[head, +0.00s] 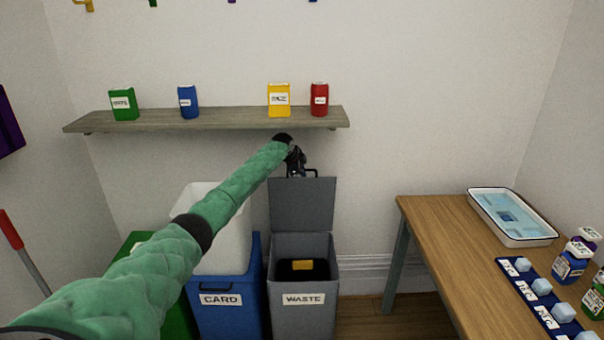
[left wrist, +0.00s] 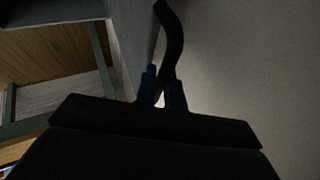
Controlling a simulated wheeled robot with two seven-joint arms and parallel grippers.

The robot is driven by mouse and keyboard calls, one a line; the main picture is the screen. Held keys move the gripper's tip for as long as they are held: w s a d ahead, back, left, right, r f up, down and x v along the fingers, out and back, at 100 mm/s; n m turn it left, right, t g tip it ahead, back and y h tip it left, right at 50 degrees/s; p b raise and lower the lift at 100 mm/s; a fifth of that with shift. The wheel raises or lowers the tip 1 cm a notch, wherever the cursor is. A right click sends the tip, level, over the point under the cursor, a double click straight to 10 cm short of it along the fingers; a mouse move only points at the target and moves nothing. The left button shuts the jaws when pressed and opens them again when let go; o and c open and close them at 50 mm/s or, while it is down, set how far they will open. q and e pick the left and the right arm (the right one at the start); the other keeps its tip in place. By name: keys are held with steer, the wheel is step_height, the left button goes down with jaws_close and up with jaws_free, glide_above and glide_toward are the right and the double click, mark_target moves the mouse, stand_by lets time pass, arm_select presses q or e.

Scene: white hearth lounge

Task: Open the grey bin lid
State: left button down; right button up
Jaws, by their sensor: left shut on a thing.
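The grey bin (head: 303,312) labelled WASTE stands on the floor below the shelf. Its grey lid (head: 302,205) is raised and stands about upright at the back of the bin. Inside the open bin a yellow item shows against the dark interior. My left gripper (head: 298,170) is at the top edge of the lid, shut on the dark lid handle (head: 314,172). In the left wrist view the curved handle (left wrist: 172,40) runs down between the two fingers (left wrist: 162,95). My right gripper is not in view.
A shelf (head: 225,119) with several containers hangs above. A wooden table (head: 425,225) holding a tray (head: 485,205) stands right.

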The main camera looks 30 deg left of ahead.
arm_select(q)
steer(key=shift+f, duration=0.1)
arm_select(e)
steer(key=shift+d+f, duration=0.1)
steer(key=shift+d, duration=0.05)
arm_select(q)
steer(key=c, duration=1.5)
jaws_free()
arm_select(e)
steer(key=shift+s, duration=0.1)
arm_select(q)
steer(key=shift+s, duration=0.1)
